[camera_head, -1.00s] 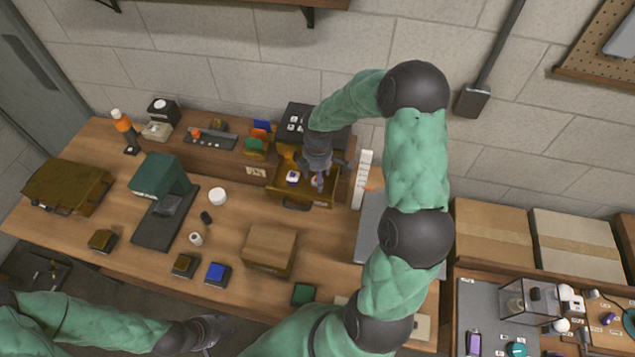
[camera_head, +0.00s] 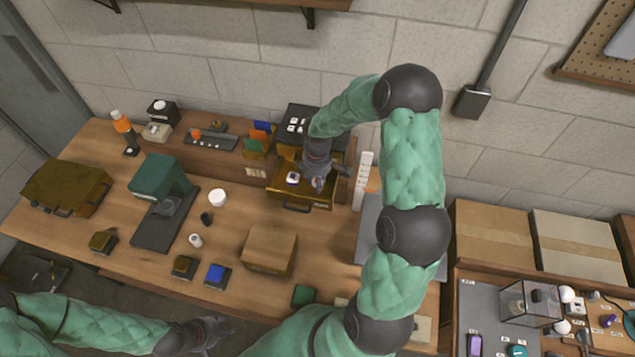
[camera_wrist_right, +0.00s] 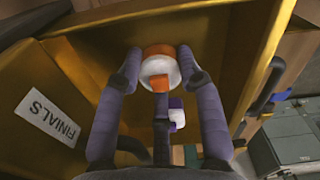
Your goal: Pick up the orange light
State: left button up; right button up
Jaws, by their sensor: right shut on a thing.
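The orange light, a small round piece with an orange and white body (camera_wrist_right: 158,66), is in the open brass-coloured drawer (camera_head: 284,197), which carries a FINIALS label in the right wrist view. My right gripper (camera_head: 318,184) reaches down into the drawer and is shut on the orange light, one finger on each side of it. In the head view the gripper mostly hides the light. My left gripper (camera_head: 212,333) is low at the left, away from the drawer; its jaw state is unclear.
A white and purple piece (camera_head: 292,178) lies in the same drawer, close to my right gripper. Drawer walls surround the fingers. A wooden box (camera_head: 269,251), a green machine (camera_head: 160,178) and small blocks stand on the desk.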

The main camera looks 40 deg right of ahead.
jog(key=shift+r, duration=0.1)
jog(key=shift+r, duration=0.5)
notch_tip(320, 180, up, 2)
jog(key=shift+r, duration=0.1)
jog(key=s+a+r, duration=0.6)
jog(key=a+r, duration=0.3)
jog(key=a, duration=0.3)
jog(key=shift+a+r, duration=0.3)
jog(key=shift+a, duration=0.05)
